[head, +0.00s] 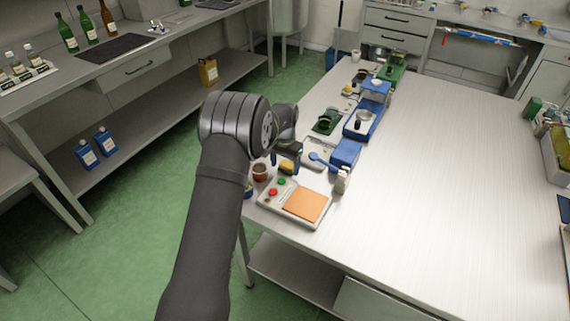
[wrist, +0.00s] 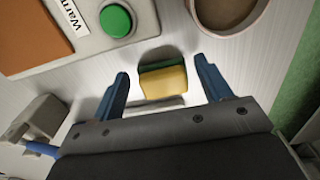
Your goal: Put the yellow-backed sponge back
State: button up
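The yellow-backed sponge (head: 287,167), yellow with a dark green layer, is on the metal table close to its left edge. In the wrist view the sponge (wrist: 164,83) shows between the two blue fingers of my gripper (wrist: 162,68), with a gap on each side. My gripper (head: 286,155) is open and empty, low over the sponge in the head view, and partly hides it. A pale edge shows just below the sponge in the wrist view; I cannot tell what it belongs to.
A control box (head: 284,204) with buttons and an orange pad is in front of the sponge. A brown cup (head: 260,173) is to its left, near the table edge. A grey tray (head: 316,146), a blue spoon (head: 321,160) and a blue box (head: 346,153) are behind.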

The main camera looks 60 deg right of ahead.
aim_at(285, 171)
notch_tip(285, 171, up, 12)
jog(key=shift+r, duration=0.2)
dwell(0.5)
jog(key=shift+f, duration=0.15)
notch_tip(285, 171, down, 11)
jog(key=shift+f, duration=0.2)
jog(key=shift+r, duration=1.65)
jog(key=shift+f, duration=0.1)
